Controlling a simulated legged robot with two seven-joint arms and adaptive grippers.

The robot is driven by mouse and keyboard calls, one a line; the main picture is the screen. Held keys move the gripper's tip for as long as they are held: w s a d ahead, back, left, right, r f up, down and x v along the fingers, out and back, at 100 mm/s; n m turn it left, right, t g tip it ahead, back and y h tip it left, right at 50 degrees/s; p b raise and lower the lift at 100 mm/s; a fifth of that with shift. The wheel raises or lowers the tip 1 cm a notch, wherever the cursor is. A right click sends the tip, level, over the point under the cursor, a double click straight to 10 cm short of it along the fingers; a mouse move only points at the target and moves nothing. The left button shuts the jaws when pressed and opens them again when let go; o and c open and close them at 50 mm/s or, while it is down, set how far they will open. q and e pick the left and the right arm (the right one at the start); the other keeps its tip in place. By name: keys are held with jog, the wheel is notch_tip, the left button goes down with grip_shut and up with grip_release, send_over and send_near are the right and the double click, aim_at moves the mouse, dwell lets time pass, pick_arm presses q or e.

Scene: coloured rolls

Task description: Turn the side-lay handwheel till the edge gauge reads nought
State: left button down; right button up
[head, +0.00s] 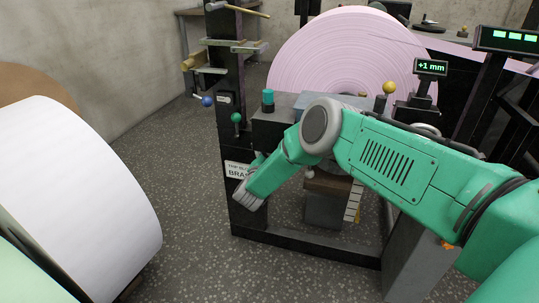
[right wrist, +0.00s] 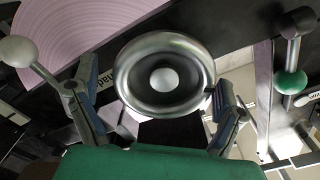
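The edge gauge (head: 431,67) reads +1 mm in green at the upper right of the head view. A shiny round metal handwheel (right wrist: 133,72) with a pale hub fills the middle of the right wrist view. The fingers of my right gripper (right wrist: 155,98) are spread wide, one on each side of it. The right finger looks close to or against the rim; the left one looks apart. In the head view my right gripper (head: 248,196) shows small and grey by the dark post. I cannot make out the handwheel there. My left gripper is out of view.
A big pink roll (head: 345,45) stands behind the machine frame, and a white roll (head: 75,185) stands at left. A green-knobbed lever (right wrist: 290,83) and a white-knobbed lever (right wrist: 18,51) flank the gripper. A dark post (head: 233,75) rises beside it.

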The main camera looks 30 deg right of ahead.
jog(key=shift+a+f, duration=0.1)
jog(key=shift+f, duration=0.05)
jog(key=shift+a, duration=0.1)
jog(key=v, duration=1.1)
jog(key=shift+s+a, duration=0.2)
jog(key=shift+s, duration=0.1)
jog(key=shift+f, duration=0.1)
